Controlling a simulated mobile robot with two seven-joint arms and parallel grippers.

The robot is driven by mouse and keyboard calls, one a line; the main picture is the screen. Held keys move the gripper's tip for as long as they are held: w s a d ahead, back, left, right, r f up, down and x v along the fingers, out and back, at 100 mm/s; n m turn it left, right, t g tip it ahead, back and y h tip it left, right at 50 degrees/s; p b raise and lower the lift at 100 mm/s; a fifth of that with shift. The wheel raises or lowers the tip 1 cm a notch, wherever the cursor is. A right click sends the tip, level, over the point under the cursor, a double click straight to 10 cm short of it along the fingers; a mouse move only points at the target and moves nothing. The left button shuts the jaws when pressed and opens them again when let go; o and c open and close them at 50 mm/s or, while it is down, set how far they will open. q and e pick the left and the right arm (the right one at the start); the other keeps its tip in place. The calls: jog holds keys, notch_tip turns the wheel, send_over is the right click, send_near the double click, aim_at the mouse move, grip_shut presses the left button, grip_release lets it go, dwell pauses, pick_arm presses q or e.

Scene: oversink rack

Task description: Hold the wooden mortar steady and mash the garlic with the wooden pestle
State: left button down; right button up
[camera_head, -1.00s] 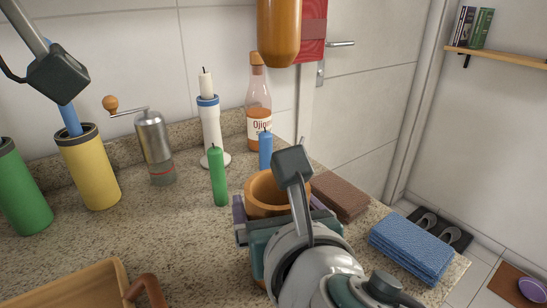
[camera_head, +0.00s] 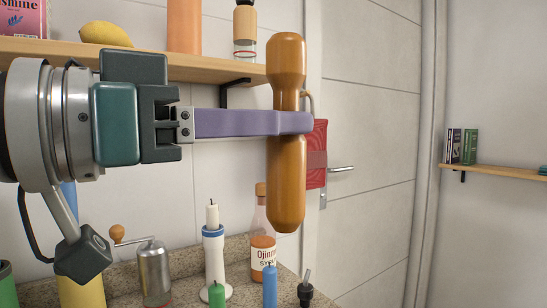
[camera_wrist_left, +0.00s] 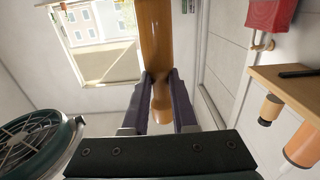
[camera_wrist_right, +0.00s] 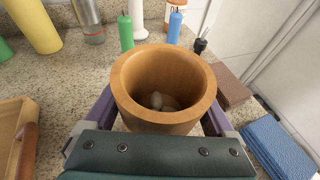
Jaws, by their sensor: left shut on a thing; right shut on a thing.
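The wooden pestle (camera_head: 288,185) hangs upright in the air, with my left gripper (camera_head: 295,122) shut around its narrower neck. In the left wrist view the pestle (camera_wrist_left: 157,45) stands between the two purple fingers. The wooden mortar (camera_wrist_right: 122,84) stands on the counter in the right wrist view, with the garlic (camera_wrist_right: 161,101) lying at its bottom as a few pale cloves. My right gripper (camera_wrist_right: 160,122) has a purple finger on each side of the mortar and is shut on it. The mortar and right gripper are out of the head view.
A green candle (camera_wrist_right: 126,32), a blue candle (camera_wrist_right: 174,26) and a dark-stoppered item (camera_wrist_right: 201,45) stand behind the mortar. A brown sponge (camera_wrist_right: 230,86) and blue cloth (camera_wrist_right: 279,146) lie right. A wooden shelf (camera_head: 150,58) runs behind the left arm.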

pick_arm(q)
notch_tip(320, 180, down, 17)
jog(key=n+t+y, duration=0.3)
jog(key=shift+s+t+y, duration=0.25)
jog(key=shift+t+y, duration=0.15)
dwell(0.3)
jog(key=shift+d+f, duration=0.15)
jog(key=shift+f, duration=0.4)
dwell(0.6)
jog(key=shift+f, duration=0.35)
jog(key=shift+s+a, duration=0.2)
jog(key=shift+a, duration=0.05)
jog(key=shift+d+f, duration=0.1)
jog(key=shift+d, duration=0.05)
jog(key=shift+s+d+f, duration=0.1)
jog(key=shift+s+d, duration=0.05)
jog(key=shift+d, duration=0.15)
jog(key=shift+w+d, duration=0.1)
jog(key=shift+w, duration=0.3)
